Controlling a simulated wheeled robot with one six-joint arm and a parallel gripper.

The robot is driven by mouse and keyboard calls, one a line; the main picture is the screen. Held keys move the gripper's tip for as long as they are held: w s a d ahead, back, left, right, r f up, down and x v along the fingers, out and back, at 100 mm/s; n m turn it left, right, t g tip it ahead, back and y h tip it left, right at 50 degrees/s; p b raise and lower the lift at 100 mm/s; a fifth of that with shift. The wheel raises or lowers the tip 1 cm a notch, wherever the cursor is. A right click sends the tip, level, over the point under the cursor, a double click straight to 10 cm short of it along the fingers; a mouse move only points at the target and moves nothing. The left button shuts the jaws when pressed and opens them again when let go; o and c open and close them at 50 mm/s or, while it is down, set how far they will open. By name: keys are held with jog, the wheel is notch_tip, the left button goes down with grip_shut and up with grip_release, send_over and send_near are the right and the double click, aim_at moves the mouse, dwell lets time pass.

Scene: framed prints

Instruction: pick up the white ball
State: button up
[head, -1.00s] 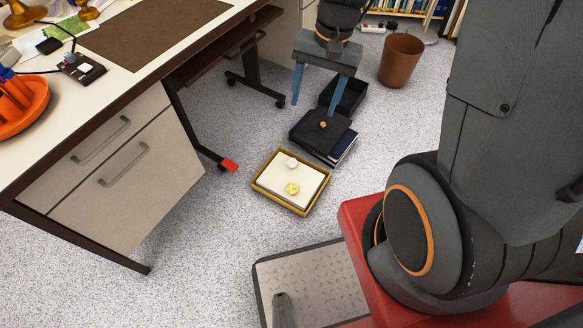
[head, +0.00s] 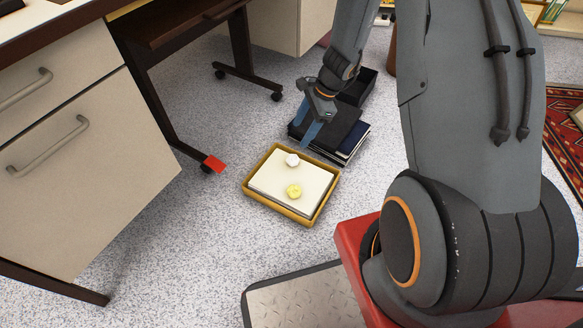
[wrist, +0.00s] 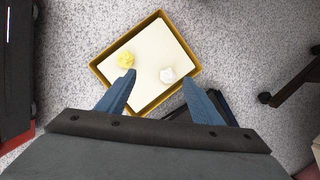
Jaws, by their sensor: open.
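The white ball (head: 292,160) looks like crumpled paper and lies on white paper in a yellow-brown tray (head: 305,217) on the floor. It also shows in the wrist view (wrist: 167,76), slightly beyond the fingertips and between their lines. A yellow crumpled ball (head: 293,190) lies in the same tray, nearer to me in the head view. My gripper (head: 309,127) is open and empty, pointing down above the far edge of the tray. In the wrist view my gripper (wrist: 160,82) has its two blue fingers spread apart, one on each side of the white ball.
Dark books or folders (head: 350,140) are stacked just behind the tray, with a black open box (head: 358,88) beyond. A desk with drawers (head: 80,150) stands on the left, its foot with a red piece (head: 214,164). Speckled floor left of the tray is free.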

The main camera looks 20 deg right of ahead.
aim_at(294, 156)
jog(key=shift+w+a+f+m+b, duration=0.3)
jog(key=shift+w+f+m+b, duration=0.4)
jog(key=shift+f+b, duration=1.85)
jog(key=shift+w+a+f+m+b, duration=0.35)
jog(key=shift+w+f+b, duration=0.7)
jog(key=shift+f, duration=3)
jog(key=shift+w+a+f+m+b, duration=0.2)
jog(key=shift+w+f+m+b, duration=0.5)
jog(key=shift+f+b, duration=1.9)
jog(key=shift+f+p, duration=0.65)
jog(key=shift+p, duration=0.15)
jog(key=c, duration=1.1)
